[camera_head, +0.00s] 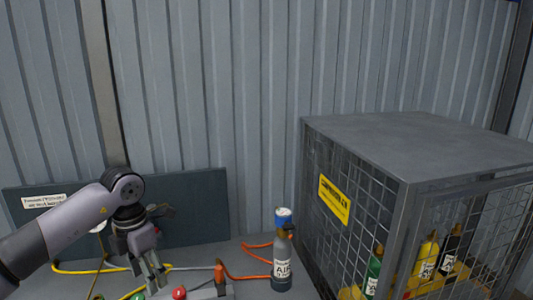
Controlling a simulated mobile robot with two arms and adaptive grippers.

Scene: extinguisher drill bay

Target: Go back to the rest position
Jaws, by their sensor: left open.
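My left arm comes in from the left, and my left gripper (154,277) points down over the grey bench (210,278). It is open, and I see nothing held between its fingers. A grey cylinder marked AIR (282,268), with a blue and white top, stands upright on the bench to the right of the gripper, clearly apart from it. My right gripper does not show.
A wire-mesh cage (360,190) with a yellow label fills the right side and holds several bottles. An orange hose (245,277) and a yellow hose (80,271) lie on the bench. A red knob (179,293) is near the gripper. A dark panel (195,205) stands behind.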

